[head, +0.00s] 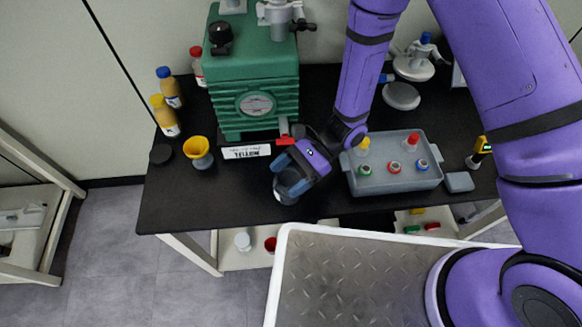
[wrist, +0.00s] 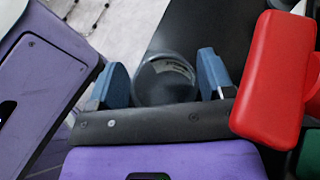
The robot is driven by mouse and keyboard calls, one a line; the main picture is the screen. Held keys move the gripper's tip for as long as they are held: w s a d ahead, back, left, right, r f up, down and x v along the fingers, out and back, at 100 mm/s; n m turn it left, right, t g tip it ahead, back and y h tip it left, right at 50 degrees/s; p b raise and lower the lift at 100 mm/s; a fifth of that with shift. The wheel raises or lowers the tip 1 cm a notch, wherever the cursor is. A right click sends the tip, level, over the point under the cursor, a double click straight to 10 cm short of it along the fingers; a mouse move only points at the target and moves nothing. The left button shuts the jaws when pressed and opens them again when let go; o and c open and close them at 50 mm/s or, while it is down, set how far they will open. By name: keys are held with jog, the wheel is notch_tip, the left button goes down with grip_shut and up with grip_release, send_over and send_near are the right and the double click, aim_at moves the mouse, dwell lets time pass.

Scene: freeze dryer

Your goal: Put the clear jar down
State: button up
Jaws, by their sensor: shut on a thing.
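The clear jar (head: 286,190) is a small see-through round vessel. It is between the blue fingers of my gripper (head: 287,172), at the front part of the black table (head: 230,212), in front of the green freeze dryer. In the wrist view the jar (wrist: 165,82) shows between the two blue fingertips (wrist: 165,85), with some pale marking on it. My gripper is shut on the jar. I cannot tell whether the jar's base touches the table.
The green freeze dryer (head: 262,75) stands behind, with a red handle (head: 285,132), close beside my gripper in the wrist view (wrist: 275,75). A yellow funnel cup (head: 198,150) stands left. A grey tray (head: 395,178) with coloured-capped vials is right. Table between cup and jar is clear.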

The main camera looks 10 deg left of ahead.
jog(key=shift+f, duration=0.1)
jog(key=o, duration=1)
jog(key=shift+w+d+r, duration=0.15)
jog(key=shift+w+r, duration=0.05)
jog(key=v, duration=1.1)
jog(key=shift+w+d+r, duration=0.1)
jog(key=shift+w+d, duration=0.05)
jog(key=shift+d, duration=0.05)
